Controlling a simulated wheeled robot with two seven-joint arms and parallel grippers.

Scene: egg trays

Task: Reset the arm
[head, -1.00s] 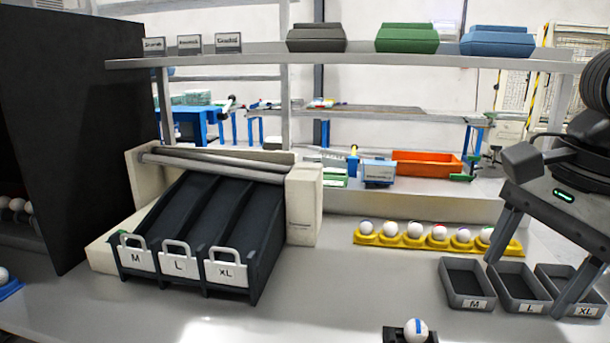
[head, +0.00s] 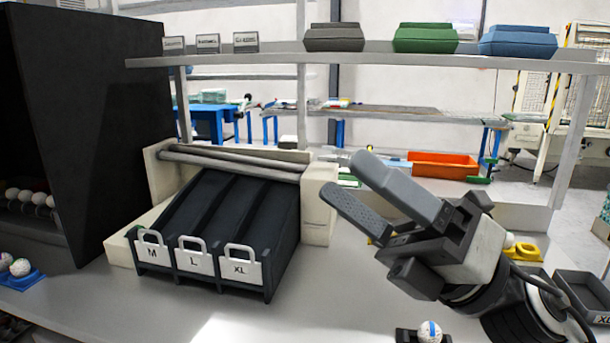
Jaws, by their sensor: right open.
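My right gripper (head: 348,178) is in the middle right of the head view, above the table, with its fingers pointing up and to the left. The two grey fingers are apart with nothing between them. The gripper and its wrist hide most of the yellow egg tray (head: 527,252) and most of the small dark bins at the right. My left gripper is not in view.
A dark sorting rack (head: 283,215) marked M, L and XL stands left of the gripper. An egg (head: 429,331) sits on a small black holder at the front. An XL bin (head: 584,292) shows at the right. A shelf (head: 420,58) spans the back.

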